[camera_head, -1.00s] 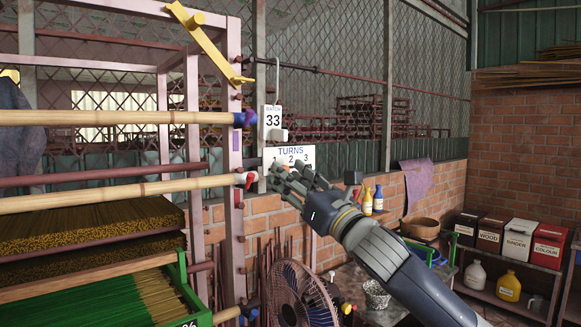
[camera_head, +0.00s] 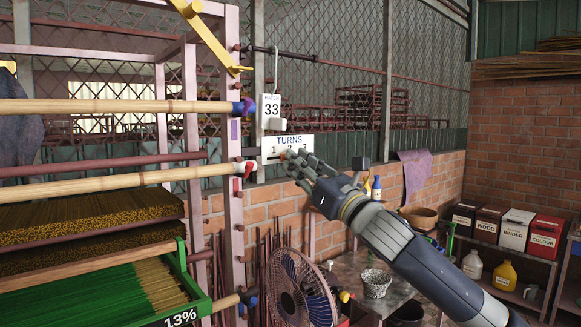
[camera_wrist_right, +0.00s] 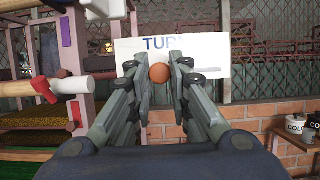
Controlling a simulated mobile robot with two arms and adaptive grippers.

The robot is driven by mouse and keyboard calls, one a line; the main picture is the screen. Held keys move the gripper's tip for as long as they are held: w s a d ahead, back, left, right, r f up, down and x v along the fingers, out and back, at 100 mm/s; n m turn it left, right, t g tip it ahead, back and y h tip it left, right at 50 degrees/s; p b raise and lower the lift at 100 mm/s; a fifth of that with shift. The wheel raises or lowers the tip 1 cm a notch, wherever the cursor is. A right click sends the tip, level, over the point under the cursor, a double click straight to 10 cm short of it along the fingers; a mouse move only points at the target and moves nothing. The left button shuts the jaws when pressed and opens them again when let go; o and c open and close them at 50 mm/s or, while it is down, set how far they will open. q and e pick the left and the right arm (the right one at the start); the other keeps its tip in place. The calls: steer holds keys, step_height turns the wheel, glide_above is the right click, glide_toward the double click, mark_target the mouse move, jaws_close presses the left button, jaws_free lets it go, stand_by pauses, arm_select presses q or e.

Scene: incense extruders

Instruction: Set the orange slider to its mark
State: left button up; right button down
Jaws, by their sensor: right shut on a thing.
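The white TURNS sign (camera_head: 287,142) hangs past the pink rack post, with numbers 1, 2 and 3 along it. It also shows in the right wrist view (camera_wrist_right: 210,58), where my fingers cover most of its lower edge. The orange slider, a round knob (camera_wrist_right: 159,73), sits between my right fingertips in the wrist view, in front of the sign. My right gripper (camera_wrist_right: 159,76) is shut on it. In the head view my right gripper (camera_head: 290,160) is at the sign's lower edge, around numbers 1 to 2. The exact mark is hard to read. My left gripper is not in view.
A white BATCH 33 card (camera_head: 271,108) hangs above the sign. Bamboo poles with a blue end (camera_head: 246,107) and a red end (camera_head: 246,169) stick out at left. A green tray (camera_head: 195,303) reads 13%. A fan (camera_head: 301,288) stands below.

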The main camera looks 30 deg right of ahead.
steer(key=shift+d, duration=0.85)
steer(key=c, duration=1.5)
jaws_free()
steer(key=shift+o, duration=0.2)
steer(key=shift+f, duration=0.1)
steer(key=v, duration=1.2)
